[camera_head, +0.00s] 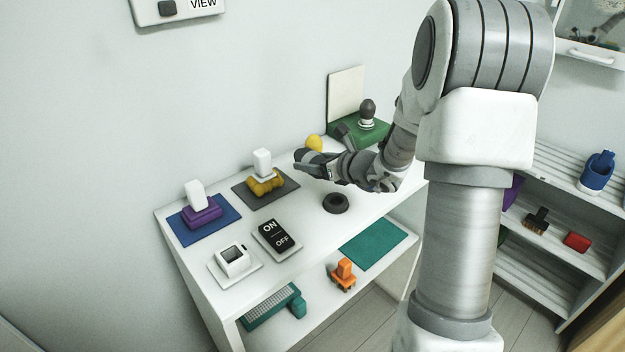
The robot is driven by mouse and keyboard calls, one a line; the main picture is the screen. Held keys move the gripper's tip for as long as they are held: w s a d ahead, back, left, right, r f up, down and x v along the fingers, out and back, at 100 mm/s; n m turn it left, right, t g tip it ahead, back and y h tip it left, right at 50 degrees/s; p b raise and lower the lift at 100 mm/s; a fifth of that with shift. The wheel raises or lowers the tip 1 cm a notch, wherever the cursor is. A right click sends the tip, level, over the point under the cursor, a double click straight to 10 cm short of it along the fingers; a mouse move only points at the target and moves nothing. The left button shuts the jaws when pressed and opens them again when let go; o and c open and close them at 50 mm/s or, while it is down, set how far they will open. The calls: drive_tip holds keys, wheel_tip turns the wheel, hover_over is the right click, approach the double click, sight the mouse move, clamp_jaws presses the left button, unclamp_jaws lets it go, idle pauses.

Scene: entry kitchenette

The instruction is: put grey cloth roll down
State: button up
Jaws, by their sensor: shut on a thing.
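My gripper (312,167) reaches in from the right over the back middle of the white table (305,245). It is shut on the grey cloth roll (304,156), a small dark grey shape at the fingertips, partly hidden by the fingers. The gap between the roll and the tabletop is hard to judge. A grey mat (285,195) lies just left of the gripper and bears a yellow piece (266,186) with a white block on it. A yellow rounded thing (314,142) shows just behind the gripper.
A blue mat (215,235) with a purple and white stack, a white-framed device (233,260), an ON/OFF panel (276,239) and a black ring (335,203) are on the table. A green stand (345,130) is behind. Bare white tabletop lies around the ring.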

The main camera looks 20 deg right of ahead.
sight(312, 185)
drive_tip(key=shift+f+b, duration=0.75)
drive_tip(key=shift+f, duration=1.3)
drive_tip(key=shift+f, duration=0.1)
drive_tip(key=o, duration=1)
drive_tip(key=shift+f, duration=0.1)
drive_tip(key=shift+c, duration=0.2)
drive_tip(key=o, duration=0.4)
drive_tip(key=shift+o, duration=0.2)
drive_tip(key=shift+r, duration=0.2)
